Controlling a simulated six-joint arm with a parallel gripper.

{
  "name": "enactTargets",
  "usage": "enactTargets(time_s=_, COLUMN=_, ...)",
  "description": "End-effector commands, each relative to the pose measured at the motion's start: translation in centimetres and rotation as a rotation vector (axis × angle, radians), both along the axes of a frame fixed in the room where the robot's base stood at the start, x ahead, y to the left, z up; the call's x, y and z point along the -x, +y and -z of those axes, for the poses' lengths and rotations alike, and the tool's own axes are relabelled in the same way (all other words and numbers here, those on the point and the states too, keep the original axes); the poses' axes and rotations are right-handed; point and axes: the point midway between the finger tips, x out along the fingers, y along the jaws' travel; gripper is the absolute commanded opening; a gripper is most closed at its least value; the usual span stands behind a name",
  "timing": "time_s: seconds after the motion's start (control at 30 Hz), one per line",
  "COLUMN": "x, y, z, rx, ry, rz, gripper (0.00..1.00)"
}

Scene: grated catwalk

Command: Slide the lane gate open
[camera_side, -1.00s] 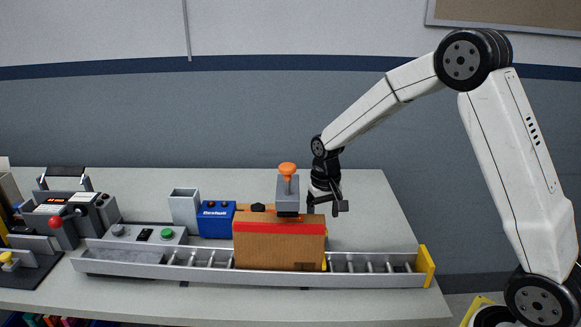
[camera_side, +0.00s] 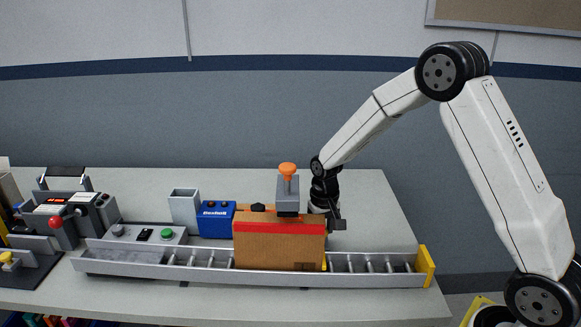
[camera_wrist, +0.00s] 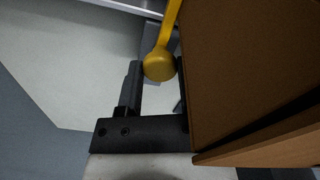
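The lane gate's yellow handle with a round knob (camera_wrist: 158,66) shows in the wrist view. In the side view only a thin yellow sliver (camera_side: 324,262) shows at the right edge of the cardboard box; the rest is hidden. My gripper (camera_wrist: 159,75) is open, its two dark fingers on either side of the knob near their tips. A gap shows between the left finger and the knob; contact on the right side is unclear. In the side view my gripper (camera_side: 330,222) is low behind the box's right end, its fingers mostly hidden.
The cardboard box (camera_side: 278,247) with a red band stands on the roller lane (camera_side: 375,281), close beside my right finger in the wrist view. A grey post with an orange knob (camera_side: 287,170) rises behind it. A yellow end stop (camera_side: 426,266) closes the lane's right end. The table behind right is clear.

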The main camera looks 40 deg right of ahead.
Motion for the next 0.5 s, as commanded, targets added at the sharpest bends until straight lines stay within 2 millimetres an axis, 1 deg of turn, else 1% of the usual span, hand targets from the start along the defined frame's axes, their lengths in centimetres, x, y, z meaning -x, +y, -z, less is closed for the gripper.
enactTargets(time_s=0.03, x=0.0, y=0.0, z=0.0, rx=0.0, ry=0.0, rz=0.0, gripper=0.02)
enactTargets(time_s=0.07, x=0.0, y=0.0, z=0.0, rx=0.0, ry=0.0, rz=0.0, gripper=0.0)
enactTargets(time_s=0.27, x=-0.3, y=-0.3, z=0.0, rx=0.0, ry=-0.001, rz=0.0, gripper=0.0)
enactTargets(time_s=0.37, x=-0.9, y=-0.9, z=0.0, rx=0.0, ry=0.0, rz=0.002, gripper=0.0)
enactTargets(time_s=0.5, x=-2.2, y=-2.1, z=0.0, rx=0.0, ry=0.0, rz=0.002, gripper=0.0)
